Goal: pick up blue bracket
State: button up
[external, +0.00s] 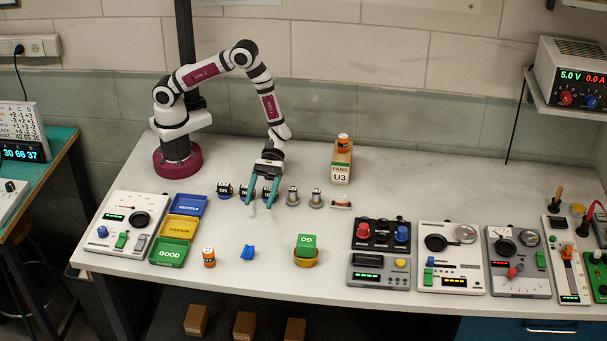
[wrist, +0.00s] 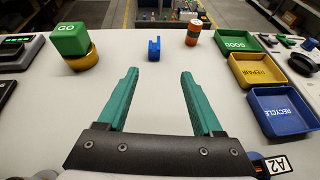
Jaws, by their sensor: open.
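The blue bracket (external: 248,252) is a small piece on the white bench, between an orange-labelled cylinder and a green block. It also shows in the wrist view (wrist: 154,48), upright, beyond my fingertips and about midway between them. My gripper (external: 260,206) has two green fingers, spread apart, with nothing between them. In the wrist view my gripper (wrist: 158,75) points toward the bracket, which is clear of both fingers. In the external view the gripper is behind the bracket, toward the wall.
The orange cylinder (external: 209,257) stands left of the bracket. The green block (external: 306,242) sits on a yellow round dish (external: 305,260) to the right. Green, yellow and blue trays (external: 167,251) lie at left. Several small parts (external: 292,196) line up beside my gripper. Bare bench surrounds the bracket.

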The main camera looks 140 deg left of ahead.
aim_at(249, 249)
jog(key=shift+n, duration=0.3)
jog(key=x, duration=1)
jog(key=w+x, duration=0.1)
jog(key=x, duration=0.4)
jog(key=shift+w+a+f, duration=0.1)
jog(key=shift+w+a, duration=0.05)
jog(key=shift+w, duration=0.1)
grip_shut()
